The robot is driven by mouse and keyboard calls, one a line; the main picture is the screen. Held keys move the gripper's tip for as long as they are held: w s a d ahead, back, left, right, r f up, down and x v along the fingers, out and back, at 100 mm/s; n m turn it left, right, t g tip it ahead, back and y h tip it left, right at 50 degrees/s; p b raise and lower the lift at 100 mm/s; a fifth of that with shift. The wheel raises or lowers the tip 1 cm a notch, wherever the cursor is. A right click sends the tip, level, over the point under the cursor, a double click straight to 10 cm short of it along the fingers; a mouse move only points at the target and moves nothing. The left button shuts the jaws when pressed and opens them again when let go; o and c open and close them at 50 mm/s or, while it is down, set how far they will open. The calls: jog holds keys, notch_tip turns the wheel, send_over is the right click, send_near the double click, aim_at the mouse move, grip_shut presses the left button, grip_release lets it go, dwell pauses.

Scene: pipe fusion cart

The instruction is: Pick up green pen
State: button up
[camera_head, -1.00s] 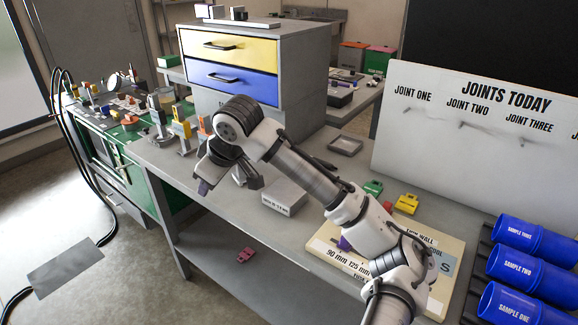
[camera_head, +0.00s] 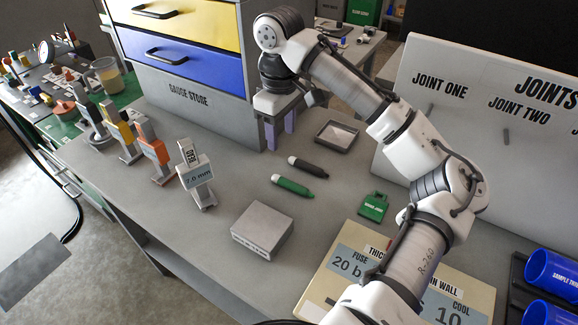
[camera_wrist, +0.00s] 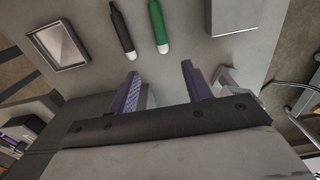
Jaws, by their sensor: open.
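The green pen (camera_head: 293,187) lies flat on the grey bench, with its white end toward the left in the head view. In the wrist view the green pen (camera_wrist: 157,24) points its white end toward my gripper. A black pen (camera_head: 308,167) lies just behind it, roughly parallel; the black pen (camera_wrist: 121,30) is left of it in the wrist view. My gripper (camera_head: 278,140) is open and empty, its purple fingers pointing down beside the drawer cabinet, behind and left of both pens. In the wrist view the open fingers (camera_wrist: 160,80) stand apart from both pens.
A small grey tray (camera_head: 336,136) lies behind the pens. A grey block (camera_head: 261,231) is in front, and a green tag (camera_head: 373,207) is to the right. Several upright gauges (camera_head: 195,175) stand at left. The drawer cabinet (camera_head: 190,95) is close to my gripper.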

send_over(283, 179)
jog(key=f, duration=0.8)
jog(key=shift+w+a+f, duration=0.1)
jog(key=shift+w+f, duration=0.1)
jog(key=shift+s+f+p, duration=0.2)
jog(key=shift+f+p, duration=0.7)
jog(key=shift+f, duration=1.75)
jog(key=shift+c, duration=0.4)
grip_shut()
